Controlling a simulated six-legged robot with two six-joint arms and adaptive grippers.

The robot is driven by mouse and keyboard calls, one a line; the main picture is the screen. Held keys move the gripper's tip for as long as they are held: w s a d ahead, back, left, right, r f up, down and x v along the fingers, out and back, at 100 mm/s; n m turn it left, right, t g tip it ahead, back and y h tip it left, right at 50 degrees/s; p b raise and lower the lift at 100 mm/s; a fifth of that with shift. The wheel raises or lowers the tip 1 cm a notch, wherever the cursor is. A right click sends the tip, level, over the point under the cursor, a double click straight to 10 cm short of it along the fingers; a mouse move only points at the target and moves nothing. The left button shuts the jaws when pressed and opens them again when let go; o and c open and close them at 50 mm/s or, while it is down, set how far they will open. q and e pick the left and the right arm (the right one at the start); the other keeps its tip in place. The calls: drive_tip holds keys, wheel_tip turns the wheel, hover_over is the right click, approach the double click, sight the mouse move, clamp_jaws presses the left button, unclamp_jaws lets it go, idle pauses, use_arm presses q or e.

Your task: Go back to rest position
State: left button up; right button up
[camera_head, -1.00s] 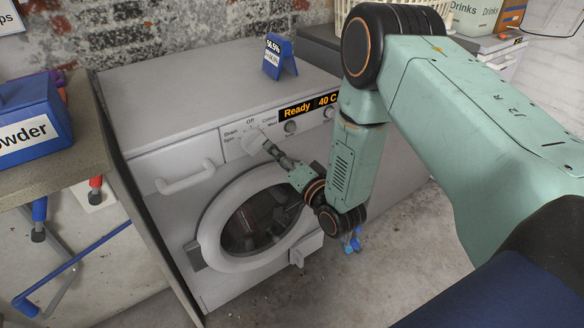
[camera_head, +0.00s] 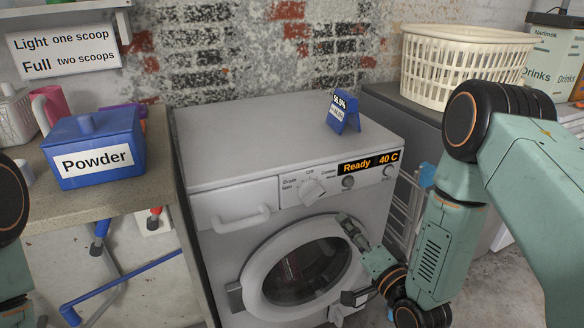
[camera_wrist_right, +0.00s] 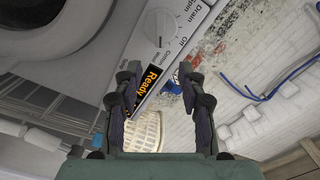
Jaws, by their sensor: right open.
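My right gripper (camera_head: 345,222) is open and holds nothing. In the head view it is in front of the washing machine (camera_head: 260,140), over the upper right rim of the round door (camera_head: 258,262). I cannot tell whether it touches the rim. In the wrist view my right gripper (camera_wrist_right: 160,85) has its two dark fingers spread, with the display between and beyond them. The control dial (camera_head: 312,192) is apart from the fingers, above and left of them. The display (camera_head: 368,163) reads Ready, 40 C. My left gripper is out of view; only part of my left arm shows at the left edge.
A blue Powder box (camera_head: 95,150) stands on the counter (camera_head: 105,200) at left. A small blue sign (camera_head: 344,112) stands on the machine's top. A cream basket (camera_head: 462,65) sits at back right. A blue-ended rack (camera_head: 408,205) stands beside the machine.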

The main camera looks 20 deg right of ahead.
drive_tip(key=s+a+f+n+g+h, duration=0.2)
drive_tip(key=s+f+n+g, duration=0.65)
drive_tip(key=s+f, duration=0.65)
drive_tip(key=s+f+g, duration=0.2)
drive_tip(key=s+g, duration=0.2)
drive_tip(key=s, duration=0.5)
drive_tip(key=s+a+f+n+g, duration=0.1)
drive_tip(key=s+f+g, duration=0.1)
drive_tip(key=s+g, duration=0.3)
drive_tip(key=s, duration=0.4)
drive_tip(key=shift+s+h, duration=0.2)
drive_tip(key=shift+h, duration=0.1)
drive_tip(key=shift+n, duration=0.25)
